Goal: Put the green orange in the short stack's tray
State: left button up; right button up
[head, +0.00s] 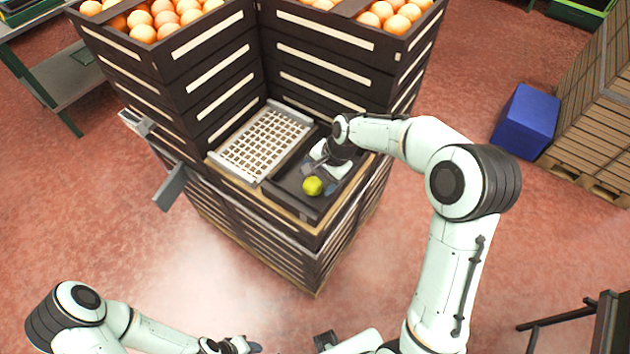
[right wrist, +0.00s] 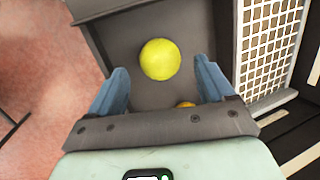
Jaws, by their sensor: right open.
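The green orange (head: 312,186), yellow-green and round, lies in a dark tray (head: 283,193) on top of the short stack of crates (head: 290,255). It also shows in the right wrist view (right wrist: 160,59), on the tray's grey floor. My right gripper (head: 326,172) is over this tray, with its blue fingers open. In the right wrist view, the fingers (right wrist: 160,80) are apart, one on each side of the green orange, with gaps. A small orange-coloured fruit (right wrist: 185,104) is partly hidden behind the gripper's body. My left gripper (head: 238,346) is low at the bottom edge, its fingers unclear.
A pale slatted grid tray (head: 230,168) sits beside the dark tray. Taller dark crate stacks (head: 205,70) filled with oranges rise behind and left. A blue box (head: 526,122) and wooden crates (head: 597,90) stand at right. The red floor in front is open.

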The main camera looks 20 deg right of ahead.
jog(key=v, duration=0.8)
jog(key=shift+r, duration=0.35)
jog(key=shift+s, duration=0.15)
